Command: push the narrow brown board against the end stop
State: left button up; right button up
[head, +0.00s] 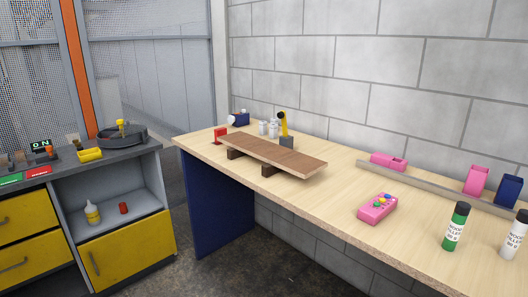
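The narrow brown board (272,153) lies on the wooden workbench in the head view. It rests across two dark support blocks, a left one (235,155) and a right one (270,170), raised above the bench top. A small red piece (220,133), which may be the end stop, stands near the board's far left end. I cannot tell whether the board touches it. Neither of my grippers is in view.
The workbench (340,198) has clear room right of the board. A pink box with coloured buttons (378,208), a green bottle (456,227) and a long rail (415,181) stand there. A yellow-handled tool (284,124) stands behind the board. A grey cabinet (135,146) is at left.

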aim_at(299, 164)
jog(key=i+j+z, duration=0.4)
jog(key=i+j, duration=0.15)
jog(key=i+j+z, duration=0.35)
jog(key=i+j, duration=0.15)
jog(key=j, duration=0.2)
